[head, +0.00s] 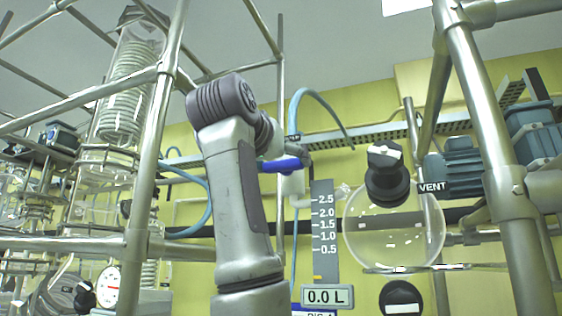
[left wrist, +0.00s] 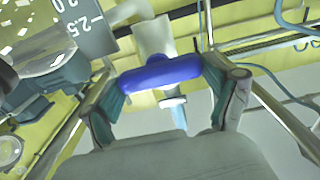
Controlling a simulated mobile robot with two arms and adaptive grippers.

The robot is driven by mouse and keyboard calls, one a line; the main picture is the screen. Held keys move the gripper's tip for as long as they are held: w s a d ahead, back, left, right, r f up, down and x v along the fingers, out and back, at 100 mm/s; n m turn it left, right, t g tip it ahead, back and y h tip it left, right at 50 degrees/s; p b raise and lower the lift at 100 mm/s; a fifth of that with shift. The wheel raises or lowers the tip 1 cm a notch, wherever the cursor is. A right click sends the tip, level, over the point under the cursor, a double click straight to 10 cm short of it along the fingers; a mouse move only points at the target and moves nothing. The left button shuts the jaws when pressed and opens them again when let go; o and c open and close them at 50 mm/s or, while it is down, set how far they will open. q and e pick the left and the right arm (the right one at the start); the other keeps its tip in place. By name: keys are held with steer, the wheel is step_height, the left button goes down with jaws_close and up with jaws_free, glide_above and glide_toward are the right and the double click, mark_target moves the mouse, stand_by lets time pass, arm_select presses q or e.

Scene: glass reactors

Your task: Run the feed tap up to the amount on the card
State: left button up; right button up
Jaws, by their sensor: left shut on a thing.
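The feed tap's blue handle (head: 281,165) shows beside my left gripper (head: 285,150) in the head view, partly hidden by it. In the left wrist view the blue handle (left wrist: 160,70) lies crosswise between both fingers of my left gripper (left wrist: 166,88), which is shut on it. A white tap body (left wrist: 153,36) sits behind the handle. A grey scale (head: 325,245) marked 0.5 to 2.5 stands right of my arm, with an orange mark near its bottom. The display (head: 327,296) under it reads 0.0 L. A blue-edged label at the bottom edge is cut off. My right gripper is out of view.
A round glass vessel (head: 393,240) stands right of the scale, with a black knob (head: 388,172) labelled VENT above it. Steel frame posts (head: 480,100) stand at both sides. A coil condenser (head: 130,80) and a dial gauge (head: 108,287) are at the left.

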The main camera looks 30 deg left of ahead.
arm_select(q)
steer(key=shift+a+r+n, duration=0.1)
steer(key=shift+n, duration=2.1)
steer(key=shift+s+a+n, duration=0.1)
steer(key=shift+n, duration=2.4)
steer(key=o, duration=0.9)
steer(key=shift+s, duration=0.1)
steer(key=v, duration=1.2)
